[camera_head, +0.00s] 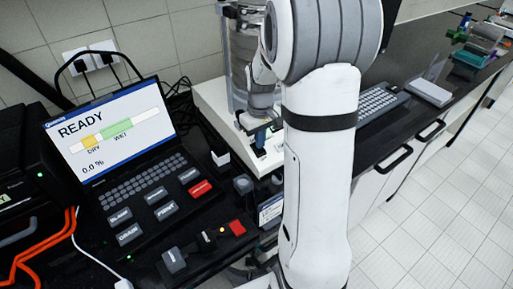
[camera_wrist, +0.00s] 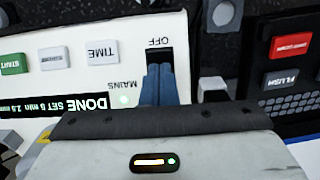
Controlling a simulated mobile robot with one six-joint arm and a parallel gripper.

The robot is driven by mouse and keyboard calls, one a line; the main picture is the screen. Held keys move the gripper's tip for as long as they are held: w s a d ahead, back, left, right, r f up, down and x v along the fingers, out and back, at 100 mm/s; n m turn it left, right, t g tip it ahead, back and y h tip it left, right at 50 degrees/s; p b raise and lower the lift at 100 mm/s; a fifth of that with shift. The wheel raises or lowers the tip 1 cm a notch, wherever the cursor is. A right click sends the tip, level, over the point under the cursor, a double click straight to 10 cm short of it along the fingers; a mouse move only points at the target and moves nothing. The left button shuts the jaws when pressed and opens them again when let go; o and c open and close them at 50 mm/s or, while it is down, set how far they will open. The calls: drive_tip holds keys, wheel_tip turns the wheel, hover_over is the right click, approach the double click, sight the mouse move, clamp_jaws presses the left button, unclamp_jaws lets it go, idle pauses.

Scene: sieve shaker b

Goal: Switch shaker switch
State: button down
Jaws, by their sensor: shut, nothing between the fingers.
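The sieve shaker has a white base (camera_head: 213,101) in the head view, partly hidden behind my arm. In the wrist view its white panel (camera_wrist: 75,75) appears upside down. The black shaker switch (camera_wrist: 153,54) sits there between the OFF and MAINS labels. A pale green lamp (camera_wrist: 124,100) is by MAINS, and the display (camera_wrist: 65,108) reads DONE. My gripper (camera_wrist: 158,70) is shut and empty, its blue fingers together at the switch's near edge. They hide part of the switch, and I cannot tell whether they touch it. The gripper (camera_head: 261,136) also shows in the head view.
A green START button (camera_wrist: 12,64) and a grey TIME button (camera_wrist: 101,54) are on the same panel. A laptop-like instrument (camera_head: 115,130) reading READY stands to the left, with its red button (camera_head: 200,189). Orange cables (camera_head: 40,245) lie at far left. A keyboard (camera_head: 380,101) lies right of my arm.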

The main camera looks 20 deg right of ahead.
sight(260, 150)
drive_tip(key=shift+f+b, duration=0.5)
drive_tip(key=shift+f, duration=0.2)
drive_tip(key=shift+r, duration=0.15)
wheel_tip(260, 150, up, 7)
drive_tip(key=p, duration=0.4)
drive_tip(key=shift+p, duration=0.4)
idle(0.4)
drive_tip(key=s+a+r+t, duration=0.1)
drive_tip(key=s+a+r, duration=0.1)
drive_tip(key=s, duration=0.4)
drive_tip(key=s+a+r+m+t+b, duration=0.1)
drive_tip(key=s+a+r, duration=0.2)
drive_tip(key=s+a, duration=0.2)
drive_tip(key=s+a+r+m+t, duration=0.1)
drive_tip(key=s+a+r, duration=0.2)
drive_tip(key=s, duration=0.5)
drive_tip(key=shift+s+a, duration=0.15)
drive_tip(key=shift+a, duration=0.2)
